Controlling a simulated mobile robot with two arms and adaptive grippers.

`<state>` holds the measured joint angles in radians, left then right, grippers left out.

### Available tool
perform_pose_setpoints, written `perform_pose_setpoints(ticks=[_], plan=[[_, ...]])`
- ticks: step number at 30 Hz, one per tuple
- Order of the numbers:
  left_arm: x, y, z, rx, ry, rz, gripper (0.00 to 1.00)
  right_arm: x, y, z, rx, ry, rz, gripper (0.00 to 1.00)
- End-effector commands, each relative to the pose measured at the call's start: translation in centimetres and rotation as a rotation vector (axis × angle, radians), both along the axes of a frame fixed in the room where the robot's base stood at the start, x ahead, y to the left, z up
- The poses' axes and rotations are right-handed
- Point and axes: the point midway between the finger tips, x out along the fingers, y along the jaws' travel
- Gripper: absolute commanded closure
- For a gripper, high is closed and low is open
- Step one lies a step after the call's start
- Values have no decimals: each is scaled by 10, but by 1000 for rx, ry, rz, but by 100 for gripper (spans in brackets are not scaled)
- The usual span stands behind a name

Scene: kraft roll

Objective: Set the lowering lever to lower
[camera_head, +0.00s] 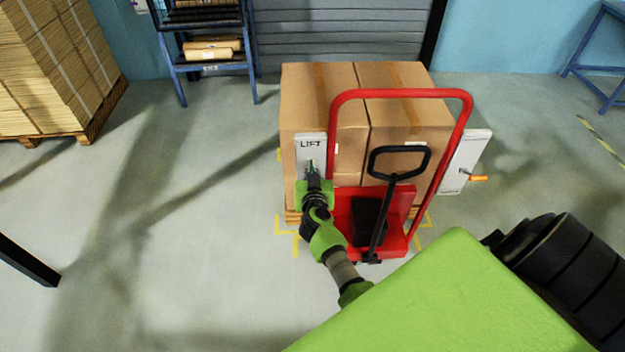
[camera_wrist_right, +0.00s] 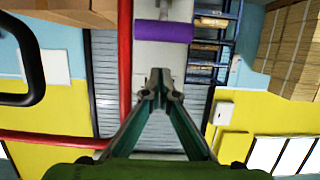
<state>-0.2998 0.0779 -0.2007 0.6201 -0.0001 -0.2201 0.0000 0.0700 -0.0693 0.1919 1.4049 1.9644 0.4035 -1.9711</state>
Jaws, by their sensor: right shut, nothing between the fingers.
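A white panel marked LIFT (camera_head: 309,150) is fixed at the left of the red pallet truck (camera_head: 345,97). My right gripper (camera_head: 312,168) is in front of this panel, with its fingers shut and empty. In the right wrist view, the shut fingertips (camera_wrist_right: 160,80) point toward a purple lever grip (camera_wrist_right: 163,31) on a grey stem, apart from it in the picture. A second white panel (camera_head: 468,150) at the truck's right has an orange lever grip (camera_head: 478,178). The frames do not label which is the lowering lever. My left gripper is out of view.
Cardboard boxes (camera_head: 400,78) stand on the truck behind the red frame. A black loop handle (camera_head: 400,150) rises in its middle. A blue rack (camera_head: 200,45) and a stacked pallet (camera_head: 50,70) stand at the back left. Floor to the left is mostly clear.

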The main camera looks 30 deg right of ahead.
Motion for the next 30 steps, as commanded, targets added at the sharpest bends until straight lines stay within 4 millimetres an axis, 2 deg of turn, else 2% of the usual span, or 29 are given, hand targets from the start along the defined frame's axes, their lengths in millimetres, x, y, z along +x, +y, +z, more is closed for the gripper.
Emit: perform_pose_setpoints(ticks=[1, 6, 23, 30], plan=[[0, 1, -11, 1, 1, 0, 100, -7, 6, -17, 4, 4, 1, 100], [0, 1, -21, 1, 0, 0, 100, -18, 12, -29, 1, 2, 1, 100], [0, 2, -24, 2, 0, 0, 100, -21, 14, -33, -1, 0, 1, 100], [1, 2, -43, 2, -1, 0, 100, -11, 14, -41, -14, -22, 1, 100]])
